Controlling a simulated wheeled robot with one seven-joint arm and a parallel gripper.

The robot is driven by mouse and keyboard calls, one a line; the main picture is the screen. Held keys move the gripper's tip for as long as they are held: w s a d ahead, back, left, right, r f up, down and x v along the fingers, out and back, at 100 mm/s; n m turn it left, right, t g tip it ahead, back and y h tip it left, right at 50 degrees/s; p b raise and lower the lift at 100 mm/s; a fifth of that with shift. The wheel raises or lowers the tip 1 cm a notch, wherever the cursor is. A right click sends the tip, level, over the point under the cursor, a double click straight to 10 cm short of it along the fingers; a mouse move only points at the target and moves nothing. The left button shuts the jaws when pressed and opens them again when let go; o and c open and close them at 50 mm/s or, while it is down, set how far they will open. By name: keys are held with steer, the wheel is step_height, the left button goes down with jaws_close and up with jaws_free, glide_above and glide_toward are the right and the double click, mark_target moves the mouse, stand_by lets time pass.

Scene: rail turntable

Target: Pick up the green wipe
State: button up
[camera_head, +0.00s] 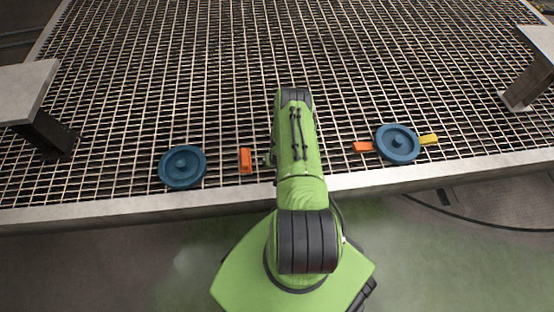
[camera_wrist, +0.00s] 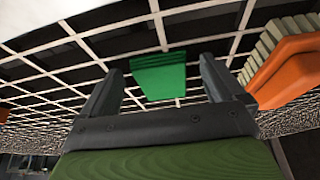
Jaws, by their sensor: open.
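The green wipe (camera_wrist: 159,77) is a small flat green piece on the grating in the wrist view. It shows beyond and between the two dark fingers of my gripper (camera_wrist: 160,88). My gripper is open with nothing between the fingertips that I can see touching them. In the head view the green wipe and the gripper fingers are hidden behind my green arm.
A metal grating (camera_head: 200,60) spans the view. Blue discs (camera_head: 182,167) and (camera_head: 397,143) lie near its front edge. Orange pieces (camera_head: 246,161) and (camera_head: 363,147) and a yellow piece (camera_head: 429,139) are nearby. Grey stands (camera_head: 28,90) and (camera_head: 540,45) flank it. An orange-and-beige block (camera_wrist: 285,68) is close right of my gripper.

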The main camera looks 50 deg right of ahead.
steer(key=c, duration=1.1)
step_height(320, 180, up, 10)
steer(key=p, duration=0.4)
steer(key=shift+r, duration=0.1)
steer(key=o, duration=0.4)
steer(key=c, duration=0.3)
steer(key=shift+c, duration=0.2)
